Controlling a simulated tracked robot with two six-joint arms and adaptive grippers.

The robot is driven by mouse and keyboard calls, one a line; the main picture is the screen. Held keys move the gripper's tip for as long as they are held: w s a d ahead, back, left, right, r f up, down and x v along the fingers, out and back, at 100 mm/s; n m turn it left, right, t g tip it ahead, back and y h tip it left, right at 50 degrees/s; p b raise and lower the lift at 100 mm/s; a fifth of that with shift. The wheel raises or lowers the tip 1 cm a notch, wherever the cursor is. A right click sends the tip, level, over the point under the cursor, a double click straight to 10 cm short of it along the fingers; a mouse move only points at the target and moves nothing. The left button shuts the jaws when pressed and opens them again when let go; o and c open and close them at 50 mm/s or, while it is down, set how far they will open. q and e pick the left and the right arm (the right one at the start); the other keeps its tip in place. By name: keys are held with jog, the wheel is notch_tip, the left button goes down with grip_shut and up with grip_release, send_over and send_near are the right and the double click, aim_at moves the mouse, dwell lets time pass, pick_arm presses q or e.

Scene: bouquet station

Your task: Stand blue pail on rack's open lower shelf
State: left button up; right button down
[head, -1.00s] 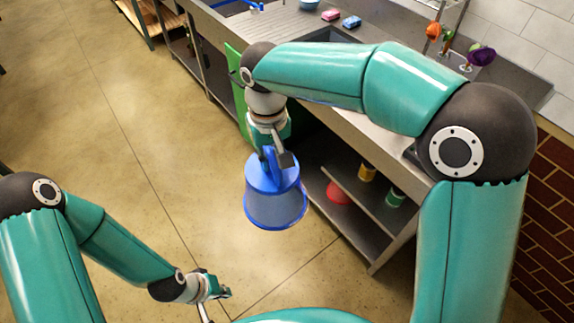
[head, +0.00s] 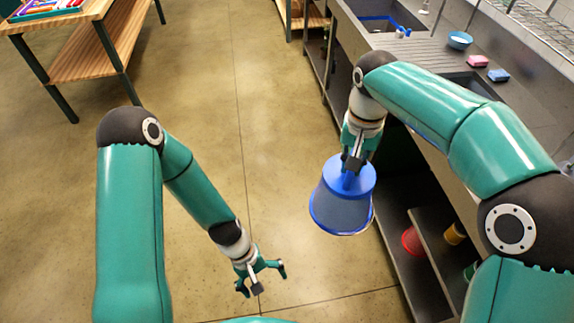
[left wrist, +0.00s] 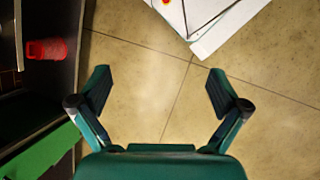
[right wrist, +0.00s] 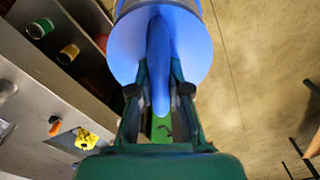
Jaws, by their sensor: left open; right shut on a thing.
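The blue pail (head: 343,205) hangs in the air beside the counter, its wide end down in the head view. My right gripper (head: 353,162) is shut on a blue bar at the pail's narrow upper end; the right wrist view shows the jaws on this bar (right wrist: 158,60) close up. A wooden rack (head: 95,20) stands at the far upper left of the head view; its lower shelf (head: 85,55) looks bare where visible. My left gripper (head: 262,280) is open and empty above the floor, left of and nearer than the pail; its spread fingers also show in the left wrist view (left wrist: 158,75).
A steel counter (head: 520,110) runs along the right, with a blue bowl (head: 460,40), a pink sponge (head: 478,61) and a blue sponge (head: 498,75). Its under-shelf holds red (head: 411,241) and yellow (head: 455,233) containers. Open floor (head: 200,70) lies between rack and counter.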

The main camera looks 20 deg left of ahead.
pick_arm(q)
notch_tip(320, 180, up, 5)
jog(key=w+d+n+h, duration=0.2)
jog(key=w+n+h, duration=0.1)
jog(key=n, duration=0.2)
jog(key=n+t+h, duration=0.6)
jog(key=n+h, duration=0.2)
jog(key=h, duration=0.2)
send_near(340, 179)
notch_tip(340, 179, up, 3)
jog(key=a, duration=0.2)
jog(key=x, duration=1.2)
jog(key=shift+s, duration=0.25)
